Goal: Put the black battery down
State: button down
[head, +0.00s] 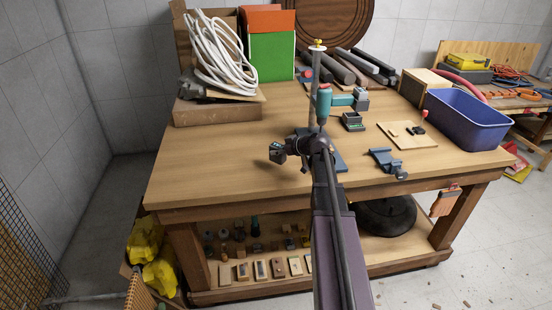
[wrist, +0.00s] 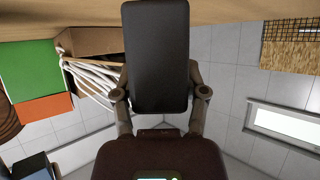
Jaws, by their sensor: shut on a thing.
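The black battery (wrist: 155,55) fills the upper middle of the wrist view as a dark slab, with one finger of my gripper (wrist: 160,93) at each side. My gripper is shut on it. In the head view my gripper (head: 285,150) is over the workbench (head: 215,160), left of its middle, and the small dark block at its end appears to be the battery (head: 276,154). I cannot tell for sure whether the battery touches the tabletop.
A teal drill (head: 325,100) and a small dark box (head: 352,122) are right of my gripper. A blue-grey vise (head: 386,162), a wooden board (head: 405,140) and a blue bin (head: 467,120) are farther right. A white hose (head: 222,60) is at the back left. The left tabletop is clear.

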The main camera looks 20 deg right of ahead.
aim_at(284, 156)
jog(key=shift+w+a+f+b, duration=0.1)
jog(key=shift+w+f+b, duration=0.05)
jog(key=shift+f+b, duration=1.65)
jog(key=shift+f, duration=0.15)
jog(key=shift+c, duration=0.6)
grip_release()
jog(key=shift+r, duration=0.2)
jog(key=shift+s+r+p, duration=0.2)
jog(key=shift+s+p, duration=0.05)
jog(key=shift+p, duration=0.05)
jog(key=p+v, duration=0.5)
jog(key=v, duration=0.6)
jog(key=shift+s+d, duration=0.2)
